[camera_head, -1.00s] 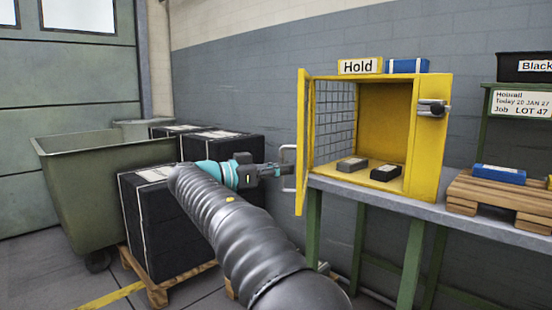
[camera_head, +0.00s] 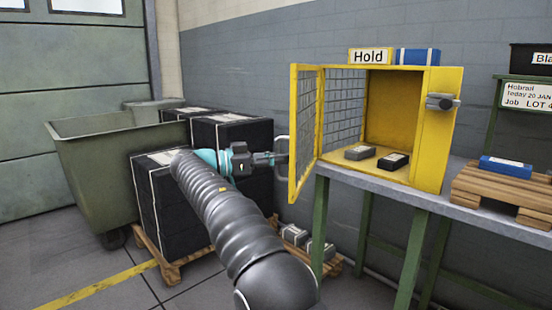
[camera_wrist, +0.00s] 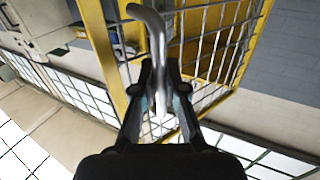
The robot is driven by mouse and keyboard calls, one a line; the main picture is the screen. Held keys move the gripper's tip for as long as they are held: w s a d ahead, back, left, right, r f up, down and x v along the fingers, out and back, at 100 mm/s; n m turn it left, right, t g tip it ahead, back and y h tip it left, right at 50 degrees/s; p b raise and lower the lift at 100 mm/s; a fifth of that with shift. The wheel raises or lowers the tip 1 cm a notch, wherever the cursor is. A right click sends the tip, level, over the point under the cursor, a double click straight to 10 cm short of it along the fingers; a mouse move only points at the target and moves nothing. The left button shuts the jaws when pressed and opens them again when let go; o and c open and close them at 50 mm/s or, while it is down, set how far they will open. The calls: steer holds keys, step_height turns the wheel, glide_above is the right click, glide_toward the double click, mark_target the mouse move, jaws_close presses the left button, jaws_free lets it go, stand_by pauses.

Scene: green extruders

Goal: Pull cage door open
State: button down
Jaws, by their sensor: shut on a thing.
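The yellow cage (camera_head: 432,125) stands on the grey bench with its front open. Its mesh door (camera_head: 304,135) is swung out at the left side, well away from the opening. My gripper (camera_head: 280,158) is at the outer side of the door, shut on the door's silver handle (camera_head: 284,142). In the wrist view the curved handle (camera_wrist: 157,40) runs down between my gripper's fingers (camera_wrist: 160,108), with the door's yellow frame and mesh behind it. Two small blocks, one grey (camera_head: 360,152) and one black (camera_head: 393,161), lie inside the cage.
A yellow Hold sign (camera_head: 370,56) and a blue box (camera_head: 417,57) sit on the cage. Black strapped stacks (camera_head: 170,200) on pallets and a green bin (camera_head: 115,165) stand left of the door. A wooden pallet (camera_head: 500,190) is at right on the bench (camera_head: 395,188).

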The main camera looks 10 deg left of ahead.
steer(key=c, duration=1.2)
jaws_free()
steer(key=shift+w+d, duration=0.1)
steer(key=shift+w, duration=0.05)
steer(key=shift+a, duration=0.2)
steer(key=v, duration=0.7)
steer(key=shift+a, duration=0.15)
